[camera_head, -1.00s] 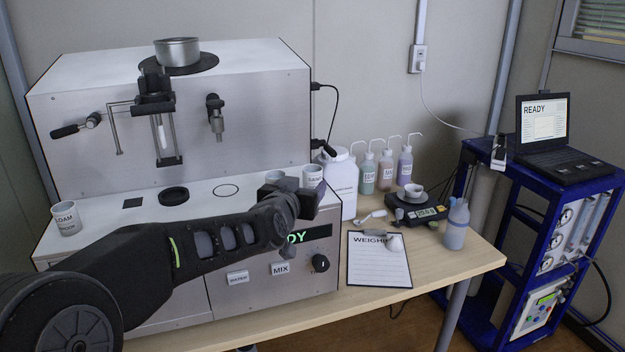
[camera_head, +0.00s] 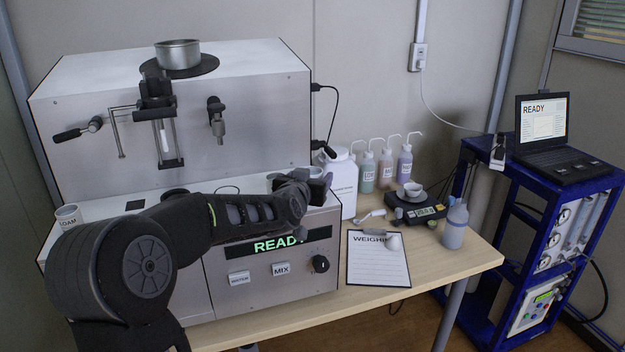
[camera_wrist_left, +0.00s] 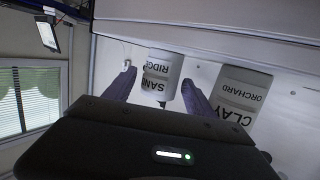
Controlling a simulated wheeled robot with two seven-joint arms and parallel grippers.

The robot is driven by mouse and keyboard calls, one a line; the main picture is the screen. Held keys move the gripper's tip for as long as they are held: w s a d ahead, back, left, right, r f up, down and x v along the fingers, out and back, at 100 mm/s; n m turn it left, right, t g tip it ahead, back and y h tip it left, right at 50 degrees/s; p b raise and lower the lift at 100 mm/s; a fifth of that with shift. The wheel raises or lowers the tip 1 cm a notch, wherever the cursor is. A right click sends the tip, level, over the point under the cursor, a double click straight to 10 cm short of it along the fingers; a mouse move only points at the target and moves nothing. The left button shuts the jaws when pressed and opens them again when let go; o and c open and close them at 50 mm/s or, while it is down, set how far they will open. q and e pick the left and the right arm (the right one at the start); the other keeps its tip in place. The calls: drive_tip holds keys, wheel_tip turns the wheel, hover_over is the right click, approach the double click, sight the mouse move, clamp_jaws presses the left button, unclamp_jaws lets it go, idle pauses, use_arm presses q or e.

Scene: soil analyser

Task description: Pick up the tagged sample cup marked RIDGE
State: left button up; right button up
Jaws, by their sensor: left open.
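The RIDGE cup (camera_wrist_left: 161,80), a pale cup labelled SAND and RIDGE, appears upside down in the left wrist view. My left gripper (camera_wrist_left: 159,84) is open, with one finger on each side of this cup in that picture. I cannot tell whether either finger touches it. A second cup, labelled CLAY and ORCHARD (camera_wrist_left: 240,98), stands to the right, close outside the right finger. In the head view my left gripper (camera_head: 305,185) is over the right end of the analyser's lower deck and hides most of the cups there.
The LOAM cup (camera_head: 68,216) stands at the deck's left end, partly behind my arm. The analyser's upright front (camera_head: 260,115) rises behind the deck. A white bottle (camera_head: 343,184) stands close right of the gripper. A clipboard (camera_head: 378,268) lies on the table.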

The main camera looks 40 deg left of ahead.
use_arm(q)
drive_tip(key=shift+w+a+f, duration=0.1)
drive_tip(key=shift+w+a, duration=0.05)
drive_tip(key=shift+w, duration=0.25)
drive_tip(key=shift+c, duration=0.6)
clamp_jaws()
